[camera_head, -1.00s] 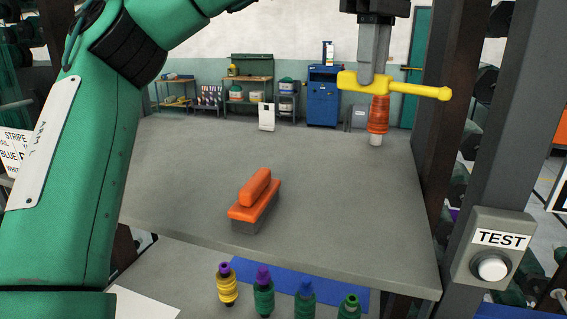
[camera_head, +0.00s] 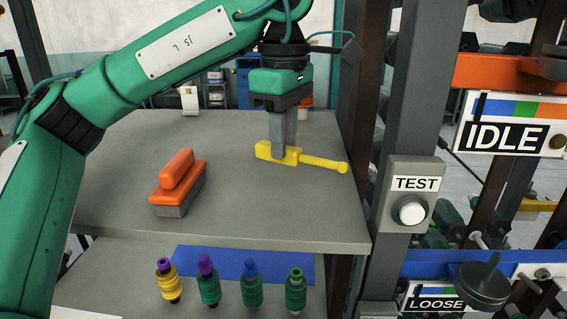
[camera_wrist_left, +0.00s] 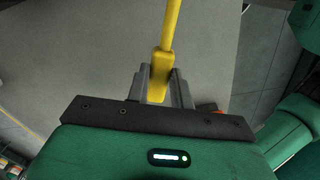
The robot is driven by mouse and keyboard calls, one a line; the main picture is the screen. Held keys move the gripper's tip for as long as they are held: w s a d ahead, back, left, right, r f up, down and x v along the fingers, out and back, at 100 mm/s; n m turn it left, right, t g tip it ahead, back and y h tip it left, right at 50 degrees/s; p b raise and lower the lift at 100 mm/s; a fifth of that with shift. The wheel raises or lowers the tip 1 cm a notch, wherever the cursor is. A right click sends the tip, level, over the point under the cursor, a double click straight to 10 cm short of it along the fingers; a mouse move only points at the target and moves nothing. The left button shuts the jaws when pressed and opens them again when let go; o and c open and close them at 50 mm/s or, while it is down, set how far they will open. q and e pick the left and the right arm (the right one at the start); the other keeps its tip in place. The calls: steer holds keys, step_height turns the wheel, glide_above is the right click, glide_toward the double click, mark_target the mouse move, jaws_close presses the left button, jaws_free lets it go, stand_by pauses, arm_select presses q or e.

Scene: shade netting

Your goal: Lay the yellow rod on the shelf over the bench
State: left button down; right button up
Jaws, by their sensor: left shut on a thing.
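The yellow rod (camera_head: 322,163) has a thick block-like end and a thin shaft with a rounded tip pointing right. My left gripper (camera_head: 282,150) reaches down from above and is shut on the thick end. The rod is level, over the right part of the grey shelf (camera_head: 250,220); I cannot tell whether it touches the surface. In the left wrist view, the rod (camera_wrist_left: 170,32) runs away from between the fingers of the gripper (camera_wrist_left: 158,92), above the grey shelf (camera_wrist_left: 90,50). My right gripper is not in view.
An orange-handled brush (camera_head: 178,182) lies on the shelf's left. Below the front edge, several thread spools (camera_head: 252,287) stand by a blue mat (camera_head: 215,258). A grey post with a TEST button (camera_head: 412,210) stands right. The shelf between brush and rod is clear.

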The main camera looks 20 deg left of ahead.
mark_target(283, 162)
arm_select(q)
steer(key=shift+f+p, duration=0.4)
steer(key=shift+f, duration=1.9)
steer(key=c, duration=1.2)
jaws_free()
step_height(283, 162, up, 12)
steer(key=shift+d+r, duration=0.1)
